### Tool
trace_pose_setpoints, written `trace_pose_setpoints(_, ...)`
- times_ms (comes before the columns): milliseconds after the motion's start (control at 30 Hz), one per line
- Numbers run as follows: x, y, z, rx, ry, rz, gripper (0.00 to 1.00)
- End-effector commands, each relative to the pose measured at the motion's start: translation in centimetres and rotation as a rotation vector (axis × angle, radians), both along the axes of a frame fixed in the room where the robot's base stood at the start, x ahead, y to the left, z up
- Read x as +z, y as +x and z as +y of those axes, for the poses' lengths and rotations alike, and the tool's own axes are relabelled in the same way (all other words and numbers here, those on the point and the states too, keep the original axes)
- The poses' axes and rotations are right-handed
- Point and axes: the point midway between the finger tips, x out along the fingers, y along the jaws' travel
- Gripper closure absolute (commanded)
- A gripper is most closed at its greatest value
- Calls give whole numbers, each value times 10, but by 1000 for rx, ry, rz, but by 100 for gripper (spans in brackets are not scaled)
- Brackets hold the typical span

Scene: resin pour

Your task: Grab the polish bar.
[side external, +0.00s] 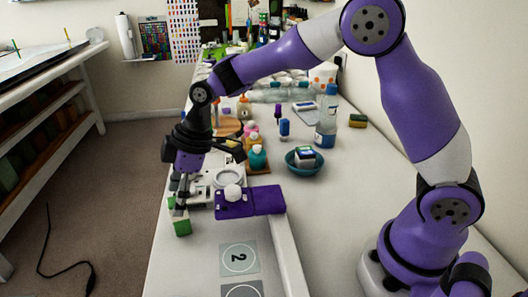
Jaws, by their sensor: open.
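A small green block with a pale upper part (182,228), which looks like the polish bar, stands at the left edge of the white table. My gripper (180,203) points down directly over it, with its fingers open near the block's top. I cannot tell from this view whether the fingers touch the block or are just above it. The fingers partly hide the block's upper part.
A blue bowl (291,167) holds a small box. Numbered tiles (239,270) lie in front beside a raised white strip (286,258). Bottles crowd the back.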

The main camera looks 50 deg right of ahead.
Motion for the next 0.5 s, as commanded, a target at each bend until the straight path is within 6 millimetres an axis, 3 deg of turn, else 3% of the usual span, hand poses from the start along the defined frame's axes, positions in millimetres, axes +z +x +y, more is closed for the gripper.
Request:
trace_pose_setpoints(233, -36, 8, 9, 1, -1, 3, 27)
trace_pose_setpoints(500, -41, 10, 11, 0, 0, -1, 27)
